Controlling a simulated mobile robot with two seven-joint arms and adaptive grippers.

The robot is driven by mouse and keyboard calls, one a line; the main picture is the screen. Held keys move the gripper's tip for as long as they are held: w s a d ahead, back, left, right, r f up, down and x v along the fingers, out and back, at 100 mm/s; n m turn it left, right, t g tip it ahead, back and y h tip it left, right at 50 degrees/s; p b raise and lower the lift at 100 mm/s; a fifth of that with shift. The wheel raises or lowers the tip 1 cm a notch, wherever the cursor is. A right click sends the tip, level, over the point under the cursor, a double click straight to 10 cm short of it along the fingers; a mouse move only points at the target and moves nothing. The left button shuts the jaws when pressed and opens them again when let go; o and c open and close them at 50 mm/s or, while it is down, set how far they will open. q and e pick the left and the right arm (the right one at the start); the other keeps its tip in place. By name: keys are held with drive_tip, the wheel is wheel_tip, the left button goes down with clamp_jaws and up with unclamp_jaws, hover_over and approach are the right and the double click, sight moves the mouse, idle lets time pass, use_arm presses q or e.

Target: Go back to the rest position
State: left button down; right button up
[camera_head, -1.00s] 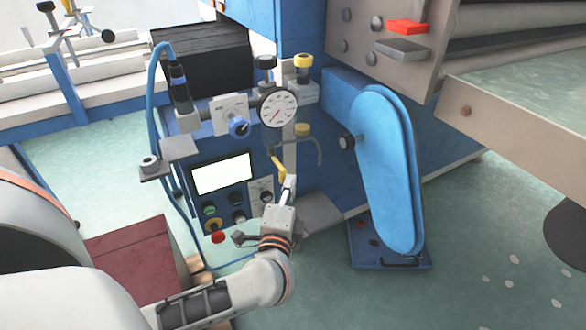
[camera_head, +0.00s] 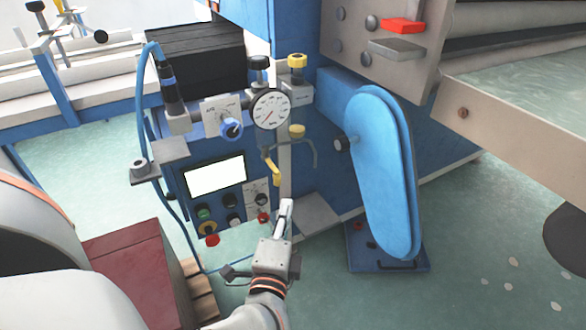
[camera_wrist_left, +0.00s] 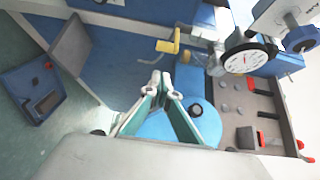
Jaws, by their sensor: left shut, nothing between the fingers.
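My left gripper (camera_head: 287,205) is in front of the blue machine's control box, below and apart from a yellow lever (camera_head: 273,173). Its fingers are shut with nothing between them. In the left wrist view the fingers (camera_wrist_left: 161,90) point toward the machine, with the yellow lever (camera_wrist_left: 170,45) beyond their tips. My right gripper is in neither view.
The control panel (camera_head: 228,190) has a lit screen, several buttons and a round gauge (camera_head: 270,109) above. A blue belt cover (camera_head: 380,170) stands to the right. A dark red box (camera_head: 130,270) is at lower left. Open floor (camera_head: 470,270) lies at lower right.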

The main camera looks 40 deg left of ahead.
use_arm(q)
drive_tip(key=shift+s+d, duration=0.2)
drive_tip(key=shift+s, duration=0.45)
drive_tip(key=shift+s+d, duration=0.2)
drive_tip(key=shift+s, duration=0.4)
